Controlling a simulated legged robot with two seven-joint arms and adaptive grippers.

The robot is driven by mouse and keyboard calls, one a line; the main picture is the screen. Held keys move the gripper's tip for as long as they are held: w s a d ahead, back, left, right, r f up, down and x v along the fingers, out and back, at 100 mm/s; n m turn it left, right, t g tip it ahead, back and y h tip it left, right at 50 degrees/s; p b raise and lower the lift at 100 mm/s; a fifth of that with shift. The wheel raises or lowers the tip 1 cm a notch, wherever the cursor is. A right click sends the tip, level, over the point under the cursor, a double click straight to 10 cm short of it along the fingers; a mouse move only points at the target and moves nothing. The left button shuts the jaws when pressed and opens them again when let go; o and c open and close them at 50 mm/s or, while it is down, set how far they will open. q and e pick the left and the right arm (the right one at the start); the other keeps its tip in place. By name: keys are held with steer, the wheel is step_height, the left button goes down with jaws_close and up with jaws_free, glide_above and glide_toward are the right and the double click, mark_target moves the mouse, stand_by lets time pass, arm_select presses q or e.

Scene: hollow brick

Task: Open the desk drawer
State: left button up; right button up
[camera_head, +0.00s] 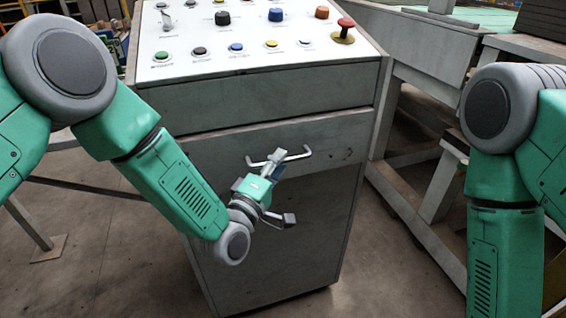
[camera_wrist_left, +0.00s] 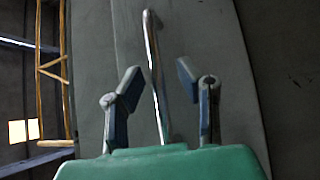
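The desk (camera_head: 270,240) is a grey metal cabinet with a sloped control panel on top. Its drawer front (camera_head: 338,140) lies below the panel and looks flush with the cabinet. A thin metal bar handle (camera_head: 299,155) is on the drawer front; it also shows in the left wrist view (camera_wrist_left: 154,65). My left gripper (camera_head: 280,190) is at the handle, its fingers spread. In the left wrist view, the handle runs between the two open fingers (camera_wrist_left: 160,82), with a gap on each side. The gripper partly hides the handle in the head view. My right gripper is out of view.
The sloped panel (camera_head: 190,45) carries several coloured buttons and a red knob (camera_head: 345,27). A grey workbench (camera_head: 420,45) with angled legs stands close on the right. Bare concrete floor (camera_head: 110,235) lies left of the desk.

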arm_select(q)
steer(key=shift+w+a, duration=0.35)
steer(key=shift+w, duration=0.05)
steer(key=shift+d+r, duration=0.1)
steer(key=shift+d, duration=0.7)
jaws_close()
steer(key=shift+d, duration=0.15)
steer(key=shift+a, duration=0.35)
steer(key=c, duration=0.6)
jaws_free()
steer(key=shift+s+f, duration=0.2)
steer(key=shift+s, duration=0.5)
steer(key=o, duration=0.6)
steer(key=shift+s+d+r, duration=0.15)
steer(key=shift+s+r, duration=0.05)
steer(key=shift+s, duration=0.05)
steer(key=v, duration=1.1)
steer(key=shift+a, duration=0.3)
steer(key=shift+s+f, duration=0.2)
